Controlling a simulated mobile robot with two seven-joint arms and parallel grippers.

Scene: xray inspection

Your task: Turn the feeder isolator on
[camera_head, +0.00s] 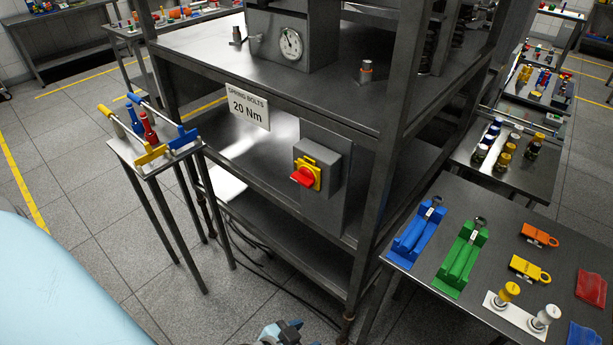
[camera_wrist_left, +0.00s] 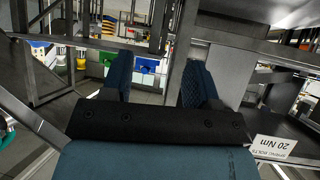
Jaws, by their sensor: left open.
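The feeder isolator is a grey box (camera_head: 326,157) on a panel of the steel frame, with a yellow plate (camera_head: 311,168) and a red rotary handle (camera_head: 303,178). The handle sticks out toward the lower left; no on or off mark is readable. My left gripper (camera_wrist_left: 157,84) shows in the left wrist view, its two dark blue fingers wide apart with nothing between them. The isolator is not recognizable there. A small blue-grey part of my arm (camera_head: 281,333) shows at the bottom of the head view, below the isolator; its fingers are not clear. My right gripper is not identifiable.
A "20 Nm" sign (camera_head: 249,107) hangs left of the isolator, and upside down in the left wrist view (camera_wrist_left: 274,147). Steel posts (camera_head: 376,180) flank the panel. A small tool stand (camera_head: 180,154) is at left; a table (camera_head: 408,265) with padlocks is at right.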

